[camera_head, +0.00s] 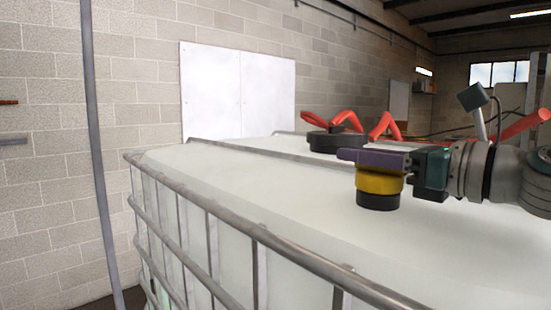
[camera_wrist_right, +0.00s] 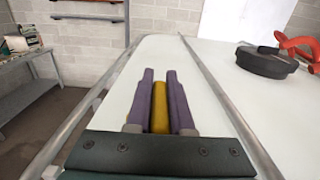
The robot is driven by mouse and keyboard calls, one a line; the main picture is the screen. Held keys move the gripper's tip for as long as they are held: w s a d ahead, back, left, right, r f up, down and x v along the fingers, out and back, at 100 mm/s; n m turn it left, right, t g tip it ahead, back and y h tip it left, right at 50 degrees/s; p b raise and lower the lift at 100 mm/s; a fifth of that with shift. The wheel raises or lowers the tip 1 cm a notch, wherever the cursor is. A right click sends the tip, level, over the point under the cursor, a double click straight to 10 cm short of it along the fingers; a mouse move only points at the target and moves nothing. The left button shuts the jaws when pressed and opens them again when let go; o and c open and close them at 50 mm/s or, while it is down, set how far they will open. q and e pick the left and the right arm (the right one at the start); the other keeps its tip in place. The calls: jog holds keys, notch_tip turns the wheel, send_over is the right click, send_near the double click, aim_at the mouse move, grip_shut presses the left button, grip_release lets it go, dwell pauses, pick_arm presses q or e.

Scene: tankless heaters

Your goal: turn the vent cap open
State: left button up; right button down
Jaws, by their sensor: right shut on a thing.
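The vent cap (camera_head: 379,181) is yellow on a black base and stands upright on top of a white caged tank (camera_head: 250,185). My right gripper (camera_head: 372,158) comes in from the right, with its purple fingers level across the top of the cap. In the right wrist view the two purple fingers (camera_wrist_right: 160,100) lie on either side of the yellow cap (camera_wrist_right: 160,108), shut on it. The fingers hide part of the cap's upper portion. My left gripper is in neither view.
A large black lid (camera_head: 333,141) sits farther back on the tank, with red hose (camera_head: 385,127) behind it. Grey metal bars (camera_head: 290,255) run along the tank's edge. The tank top left of the cap is clear. A workbench (camera_wrist_right: 30,75) shows in the right wrist view.

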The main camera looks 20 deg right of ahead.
jog(key=c, duration=0.8)
grip_release()
jog(key=shift+s+d+f, duration=0.1)
jog(key=shift+s+f, duration=0.05)
jog(key=shift+s, duration=0.05)
jog(key=b+v, duration=0.3)
jog(key=v, duration=0.3)
jog(key=shift+f+b, duration=0.1)
jog(key=shift+b, duration=0.3)
jog(key=shift+r+b+v, duration=0.2)
jog(key=shift+b+v, duration=0.1)
jog(key=shift+v, duration=1.15)
jog(key=shift+s+d, duration=0.1)
jog(key=shift+s, duration=0.1)
